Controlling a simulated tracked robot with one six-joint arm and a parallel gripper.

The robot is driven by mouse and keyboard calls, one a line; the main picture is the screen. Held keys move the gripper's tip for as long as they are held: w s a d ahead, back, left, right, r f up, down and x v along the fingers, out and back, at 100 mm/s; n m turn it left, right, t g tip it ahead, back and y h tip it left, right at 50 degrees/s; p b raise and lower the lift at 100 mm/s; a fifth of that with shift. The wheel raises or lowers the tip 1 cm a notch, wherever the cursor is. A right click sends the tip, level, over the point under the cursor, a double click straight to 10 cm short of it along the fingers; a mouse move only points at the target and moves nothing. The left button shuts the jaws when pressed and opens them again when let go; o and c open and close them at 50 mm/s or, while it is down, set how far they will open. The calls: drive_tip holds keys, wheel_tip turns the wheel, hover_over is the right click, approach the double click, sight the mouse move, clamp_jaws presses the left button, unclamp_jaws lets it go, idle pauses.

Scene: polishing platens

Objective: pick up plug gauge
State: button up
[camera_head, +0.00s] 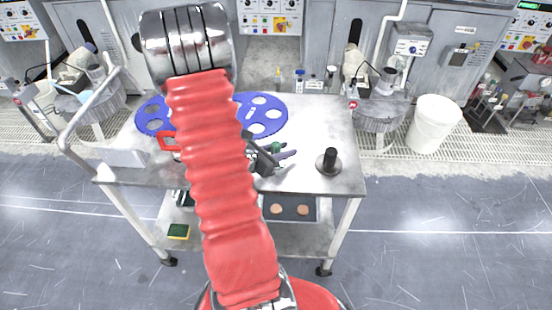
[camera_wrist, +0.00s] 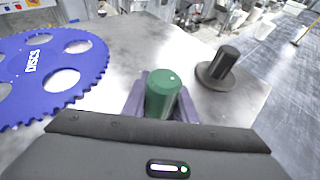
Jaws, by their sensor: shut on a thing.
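The plug gauge (camera_wrist: 163,92) shows as a green cylinder in the middle of the wrist view, its rounded top end towards the camera. My gripper (camera_wrist: 160,104) is shut on it, with one finger on each side. In the head view a little of the green plug gauge (camera_head: 276,147) shows between the fingers of my gripper (camera_head: 278,155), over the cart's top. The lower part of the gauge is hidden, and I cannot tell whether it touches the cart top.
A black knob on a round base (camera_head: 329,162) stands to the right on the metal cart (camera_head: 335,115). Blue toothed discs (camera_head: 270,128) lie at the back left. A white bucket (camera_head: 432,125) stands beyond.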

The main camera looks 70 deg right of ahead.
clamp_jaws()
drive_tip(key=shift+r, duration=0.15)
wheel_tip(320, 180, up, 10)
idle(1.0)
idle(0.5)
